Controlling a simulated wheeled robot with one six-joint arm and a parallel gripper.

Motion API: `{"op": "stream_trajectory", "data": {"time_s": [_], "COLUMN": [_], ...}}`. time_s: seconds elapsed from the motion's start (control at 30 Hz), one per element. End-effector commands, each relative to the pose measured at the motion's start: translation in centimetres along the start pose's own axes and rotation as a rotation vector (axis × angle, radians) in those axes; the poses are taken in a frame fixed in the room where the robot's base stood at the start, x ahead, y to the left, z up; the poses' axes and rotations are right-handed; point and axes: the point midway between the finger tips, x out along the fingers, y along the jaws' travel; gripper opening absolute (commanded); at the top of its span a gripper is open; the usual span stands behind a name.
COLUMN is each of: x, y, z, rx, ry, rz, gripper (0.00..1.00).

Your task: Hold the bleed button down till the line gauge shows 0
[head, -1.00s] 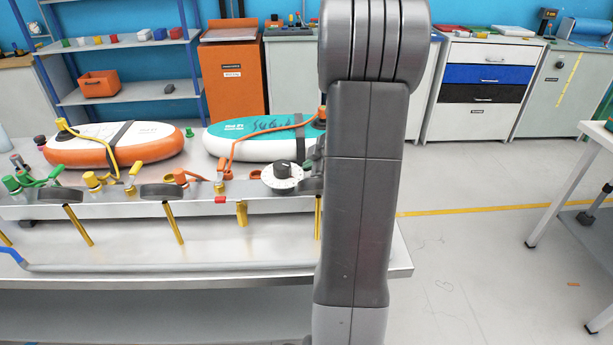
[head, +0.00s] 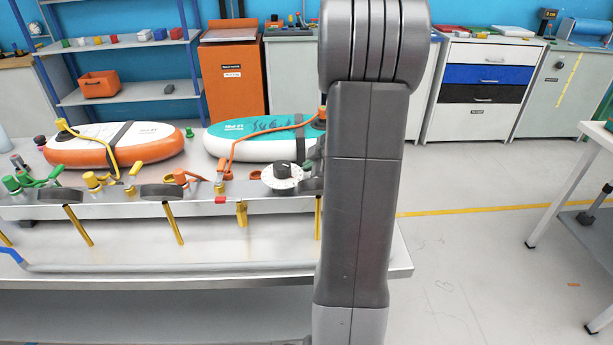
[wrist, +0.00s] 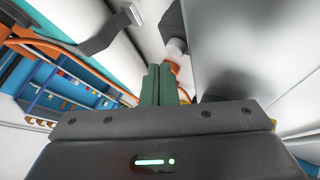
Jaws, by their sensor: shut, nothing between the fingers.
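In the wrist view my gripper (wrist: 160,88) has its green fingers together, with nothing between them. Just beyond the fingertips are a small orange fitting (wrist: 174,66) and a pale cylinder (wrist: 177,47) under a dark part; I cannot tell whether the fingers touch them. In the head view my arm hides most of my gripper and the right end of the rail. A white dial with a black knob (head: 283,171) is on the rail, left of my arm. No gauge reading is legible, and I cannot tell which part is the bleed button.
A teal-and-white board (head: 255,136) with an orange hose and an orange-and-white board (head: 120,148) lie on the metal bench (head: 190,245). Valves and fittings line the rail. A white table (head: 603,135) stands at the right, with open floor (head: 460,260) between.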

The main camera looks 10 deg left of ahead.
Motion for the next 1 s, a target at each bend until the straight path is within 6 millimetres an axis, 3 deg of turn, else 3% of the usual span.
{"op": "stream_trajectory", "data": {"time_s": [1.0], "x": [0.65], "y": [-0.48], "z": [0.45], "rx": [-0.001], "ry": [0.000], "rz": [0.000], "gripper": [0.00]}}
